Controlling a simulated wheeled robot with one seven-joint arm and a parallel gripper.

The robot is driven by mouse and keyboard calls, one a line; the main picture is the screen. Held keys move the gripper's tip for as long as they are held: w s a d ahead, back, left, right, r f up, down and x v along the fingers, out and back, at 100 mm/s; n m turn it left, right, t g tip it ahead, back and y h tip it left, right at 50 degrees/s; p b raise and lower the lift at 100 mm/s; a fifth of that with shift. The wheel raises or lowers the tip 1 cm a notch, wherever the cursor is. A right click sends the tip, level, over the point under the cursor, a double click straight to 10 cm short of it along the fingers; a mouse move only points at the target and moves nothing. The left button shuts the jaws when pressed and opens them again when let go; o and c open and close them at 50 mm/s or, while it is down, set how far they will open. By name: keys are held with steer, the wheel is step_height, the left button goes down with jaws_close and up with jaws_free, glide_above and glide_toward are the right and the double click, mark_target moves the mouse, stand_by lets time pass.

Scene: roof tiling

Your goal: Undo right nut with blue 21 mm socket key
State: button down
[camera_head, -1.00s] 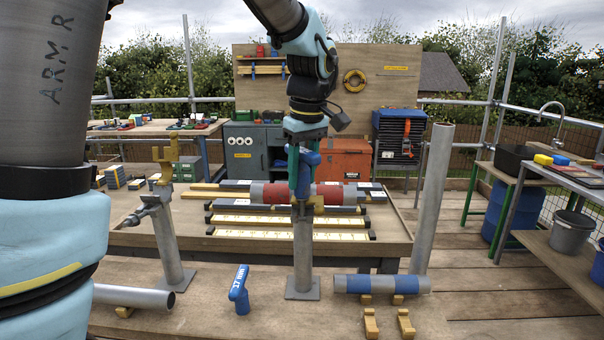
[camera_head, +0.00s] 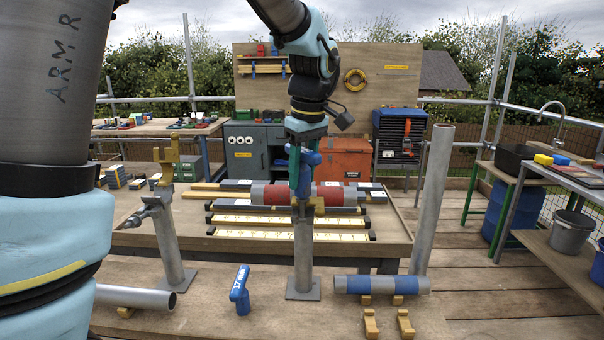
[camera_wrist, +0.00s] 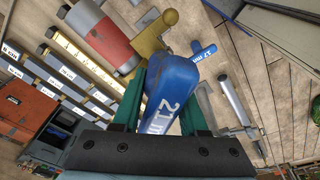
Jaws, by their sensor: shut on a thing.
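My gripper (camera_head: 302,190) points down, its green fingers shut on the blue 21 mm socket key (camera_wrist: 172,88). The wrist view shows "21" on the key's handle between the fingers; in the head view the key (camera_head: 311,158) is partly covered by them. The key is over the top of the right grey post (camera_head: 304,250), at its brass-coloured coupler (camera_head: 318,205). The right nut is hidden behind the key and fingers, so I cannot tell how it is seated. The blue 17 mm key (camera_head: 240,290) stands on the bench left of this post.
A left post (camera_head: 168,245) carries another brass coupler (camera_head: 166,160). A blue-banded tube (camera_head: 382,285) lies at the right, near small brass cradles (camera_head: 371,324). A tall grey tube (camera_head: 432,200) stands behind. A red-banded tube (camera_head: 332,194) lies behind the gripper.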

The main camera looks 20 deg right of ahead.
mark_target(303, 147)
steer(key=shift+r+p, duration=2.1)
steer(key=shift+r, duration=0.75)
